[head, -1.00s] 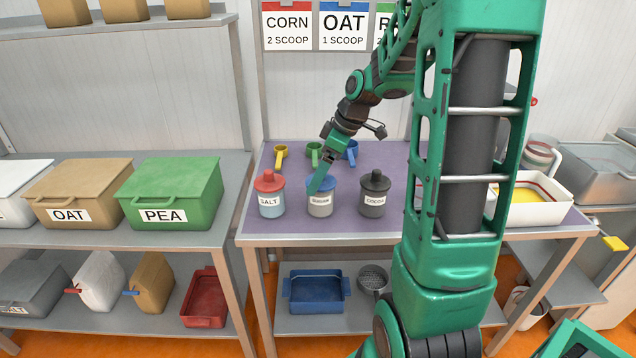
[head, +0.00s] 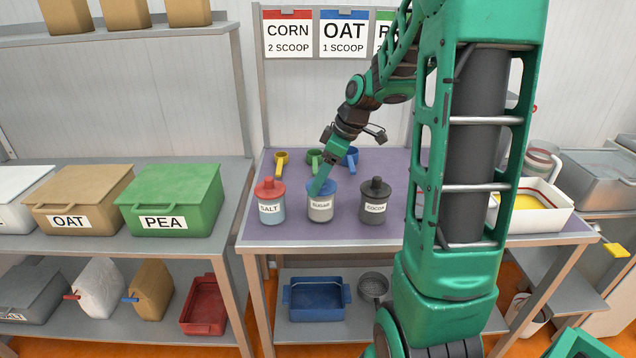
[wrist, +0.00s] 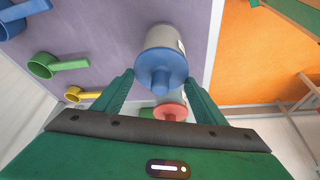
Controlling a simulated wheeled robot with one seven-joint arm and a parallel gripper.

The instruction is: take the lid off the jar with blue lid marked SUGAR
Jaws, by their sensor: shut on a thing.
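The SUGAR jar (head: 320,211) stands on the purple table top between two other jars, its white label facing front. Its blue lid (wrist: 160,70) sits on top of the jar and has a round knob. In the head view my gripper (head: 319,187) hides part of the lid. I cannot tell from these views whether the lid has turned on the jar.
The red-lidded SALT jar (head: 271,205) stands close on the left and the dark COCOA jar (head: 376,207) close on the right. Yellow, green and blue scoops (head: 314,157) lie behind. A white tray (head: 553,196) is at the table's right.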

